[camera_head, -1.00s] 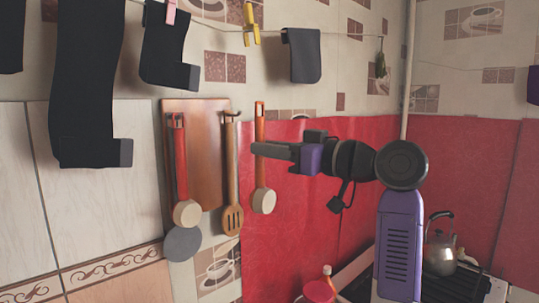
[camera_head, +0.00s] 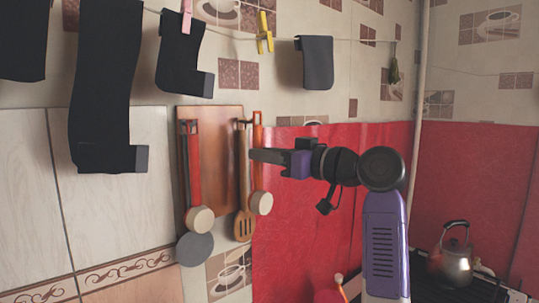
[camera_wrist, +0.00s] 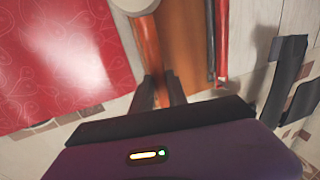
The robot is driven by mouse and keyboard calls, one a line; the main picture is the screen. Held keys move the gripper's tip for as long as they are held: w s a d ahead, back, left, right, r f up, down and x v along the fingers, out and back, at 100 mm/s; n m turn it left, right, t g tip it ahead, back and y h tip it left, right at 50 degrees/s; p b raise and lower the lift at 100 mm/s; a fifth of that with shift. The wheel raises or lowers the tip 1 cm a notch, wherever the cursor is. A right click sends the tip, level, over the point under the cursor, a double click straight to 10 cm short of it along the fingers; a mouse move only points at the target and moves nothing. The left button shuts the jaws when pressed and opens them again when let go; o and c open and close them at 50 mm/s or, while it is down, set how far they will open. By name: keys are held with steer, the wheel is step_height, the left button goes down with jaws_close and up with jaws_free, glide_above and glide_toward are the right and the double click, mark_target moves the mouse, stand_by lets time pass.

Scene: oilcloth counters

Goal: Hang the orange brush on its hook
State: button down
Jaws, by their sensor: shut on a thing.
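The orange brush (camera_head: 257,132) hangs upright, its pale round head at the bottom. My gripper (camera_head: 253,157) is shut on its handle, reaching in from the right. The wrist view shows the orange handle (camera_wrist: 149,45) between the dark fingers (camera_wrist: 160,91), with the wooden board behind. In the head view the brush is just right of the slotted wooden spatula (camera_head: 243,190) and partly overlaps it. Dark hooks (camera_head: 190,124) show near the board's top; another hook (camera_head: 240,123) is by the spatula's top. I cannot tell whether the brush touches any hook.
A red brush (camera_head: 195,170) and a grey disc-shaped utensil (camera_head: 195,250) hang on the left of the wooden board (camera_head: 220,150). Dark cloths (camera_head: 105,90) and a grey cloth (camera_head: 317,62) hang from a line above. A kettle (camera_head: 452,262) stands on the stove at lower right.

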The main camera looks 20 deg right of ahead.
steer(key=shift+w+a, duration=0.2)
steer(key=shift+w, duration=0.35)
steer(key=shift+w+a, duration=0.15)
steer(key=shift+w, duration=0.35)
steer(key=shift+w+a+f, duration=0.15)
steer(key=shift+w+f, duration=0.15)
steer(key=shift+w, duration=0.1)
steer(key=shift+w+a+f+b, duration=0.1)
steer(key=shift+w+f+b, duration=0.05)
steer(key=shift+f+b, duration=0.15)
steer(key=shift+w+f, duration=0.1)
steer(key=shift+f, duration=0.15)
steer(key=c, duration=1.3)
jaws_free()
steer(key=shift+w+f, duration=0.1)
steer(key=shift+w, duration=0.05)
steer(key=shift+o, duration=0.3)
steer(key=shift+r, duration=0.25)
